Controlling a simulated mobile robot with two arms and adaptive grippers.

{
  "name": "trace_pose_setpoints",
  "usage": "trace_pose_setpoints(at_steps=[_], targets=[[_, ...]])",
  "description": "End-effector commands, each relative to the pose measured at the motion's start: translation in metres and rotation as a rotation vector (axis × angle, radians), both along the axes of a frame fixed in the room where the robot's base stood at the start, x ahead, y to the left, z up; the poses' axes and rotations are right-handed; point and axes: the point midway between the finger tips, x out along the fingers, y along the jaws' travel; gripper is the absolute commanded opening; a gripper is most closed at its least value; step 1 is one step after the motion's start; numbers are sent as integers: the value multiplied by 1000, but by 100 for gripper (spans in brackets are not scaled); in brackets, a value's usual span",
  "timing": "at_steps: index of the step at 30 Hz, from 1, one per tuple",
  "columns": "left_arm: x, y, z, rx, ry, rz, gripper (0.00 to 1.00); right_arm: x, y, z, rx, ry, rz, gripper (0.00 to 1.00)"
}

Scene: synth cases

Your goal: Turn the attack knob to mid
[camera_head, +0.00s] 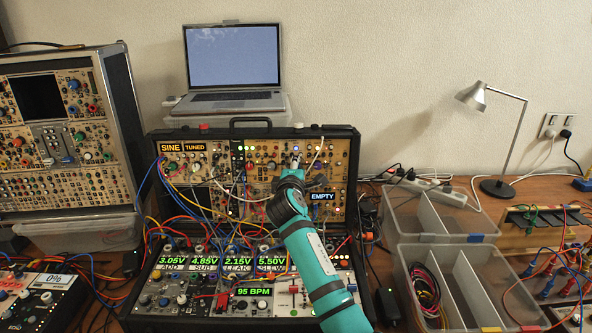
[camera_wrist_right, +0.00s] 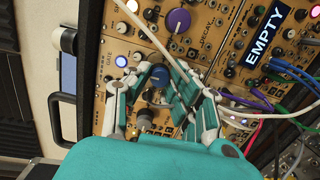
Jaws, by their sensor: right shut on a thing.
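The open black synth case (camera_head: 355,147) stands on the table, its upright panel full of tan modules, knobs and cables. My right gripper (camera_head: 291,171) reaches the upper right of that panel. In the right wrist view my gripper (camera_wrist_right: 147,88) has its two fingers on either side of a blue knob (camera_wrist_right: 158,76) and is shut on it. I cannot read a label naming the attack knob, and the blue knob's pointer is not clear. A purple knob (camera_wrist_right: 179,20) sits nearby, by a DECAY label. My left gripper is not in view.
Patch cables (camera_wrist_right: 285,75) run close beside my fingers. A laptop (camera_head: 232,60) stands behind the case. Another synth case (camera_head: 120,100) is at the left. Clear plastic bins (camera_head: 440,240) and a desk lamp (camera_head: 500,180) are at the right.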

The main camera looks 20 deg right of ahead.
Motion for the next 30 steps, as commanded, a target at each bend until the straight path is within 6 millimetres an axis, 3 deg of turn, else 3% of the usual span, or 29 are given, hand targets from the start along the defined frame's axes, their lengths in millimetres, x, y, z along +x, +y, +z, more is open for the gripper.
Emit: trace_pose_setpoints(at_steps=[15,16,21,30], targets=[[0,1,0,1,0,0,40,0,0,-2,18,-2,-2,0],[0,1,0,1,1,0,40,0,0,-2,18,-2,-2,23],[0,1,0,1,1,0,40,0,0,-1,18,-3,-2,43],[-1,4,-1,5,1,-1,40,-2,1,0,18,-4,-2,43]])
